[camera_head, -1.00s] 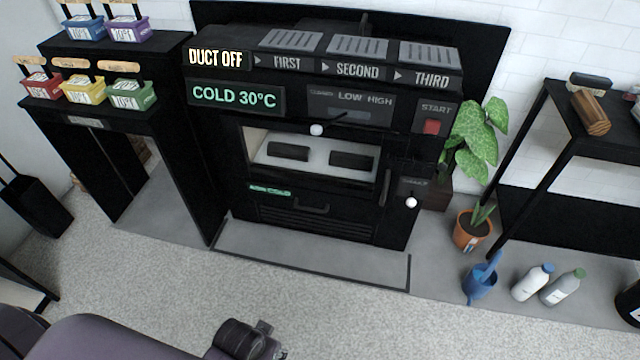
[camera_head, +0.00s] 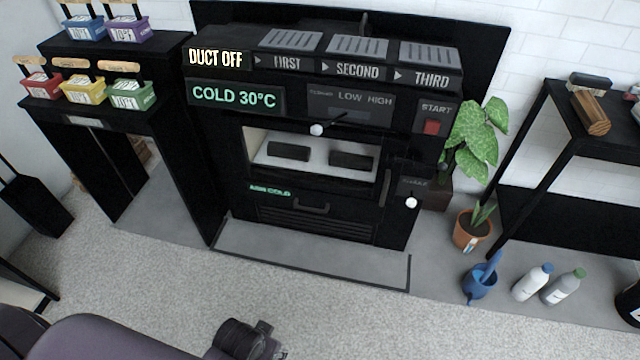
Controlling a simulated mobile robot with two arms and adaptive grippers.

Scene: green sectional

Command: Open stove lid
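The black stove (camera_head: 320,130) stands against the back wall, with lit labels reading "DUCT OFF" and "COLD 30°C". Its front has a wide window-like area (camera_head: 260,160) with two dark blocks (camera_head: 289,152) on a pale floor inside. A vertical handle (camera_head: 384,188) is at the right side of this area. I cannot tell whether a clear lid covers it. A lower drawer-like panel with a handle (camera_head: 312,208) sits beneath, beside a green "ASH COLD" label (camera_head: 270,190).
A grey floor slab (camera_head: 310,265) lies before the stove. Potted plant (camera_head: 473,228), blue watering can (camera_head: 481,280) and bottles (camera_head: 532,283) stand to the right, near a black shelf (camera_head: 560,135). A black stand with coloured boxes (camera_head: 83,90) is left.

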